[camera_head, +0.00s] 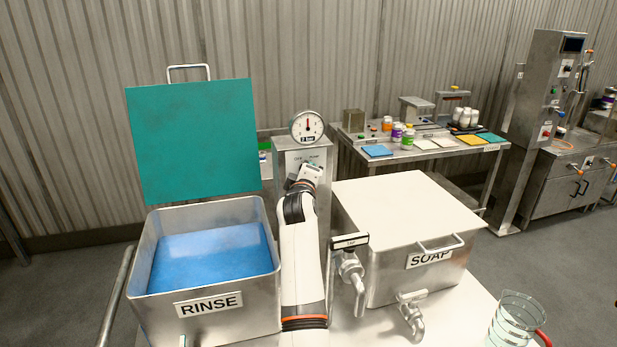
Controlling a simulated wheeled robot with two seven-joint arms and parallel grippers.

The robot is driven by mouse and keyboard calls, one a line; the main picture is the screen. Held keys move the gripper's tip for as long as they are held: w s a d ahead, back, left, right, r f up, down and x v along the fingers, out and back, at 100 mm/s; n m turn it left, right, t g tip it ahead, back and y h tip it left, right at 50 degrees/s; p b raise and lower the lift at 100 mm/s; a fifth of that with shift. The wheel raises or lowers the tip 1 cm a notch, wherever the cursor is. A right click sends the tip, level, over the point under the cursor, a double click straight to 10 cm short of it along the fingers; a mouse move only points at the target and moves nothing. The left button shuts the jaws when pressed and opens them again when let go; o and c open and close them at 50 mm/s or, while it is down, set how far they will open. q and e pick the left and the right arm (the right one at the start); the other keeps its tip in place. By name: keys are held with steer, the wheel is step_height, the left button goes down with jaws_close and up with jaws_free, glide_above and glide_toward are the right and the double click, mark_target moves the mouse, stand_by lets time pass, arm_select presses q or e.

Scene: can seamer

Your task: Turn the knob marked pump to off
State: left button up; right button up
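The grey steel control panel (286,152) stands behind the tanks, below a round dial gauge (308,126). Small lettering shows on its face, too small to read surely. One of my arms comes up from the bottom middle; I cannot tell which arm it is. Its gripper (306,174) is at the front of the panel. The fingers and any knob there are mostly hidden by the wrist, so I cannot tell whether the gripper touches or grips a knob. My other gripper cannot be made out.
The open RINSE tank (206,305) with blue liquid and raised teal lid (195,140) stands left. The closed SOAP tank (405,220) stands right, with metal taps (352,270) near the arm. A glass jug (510,318) is at lower right. A work table (440,155) stands behind.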

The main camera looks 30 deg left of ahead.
arm_select(q)
steer(key=shift+f, duration=0.1)
steer(key=o, duration=1)
steer(key=shift+c, duration=0.2)
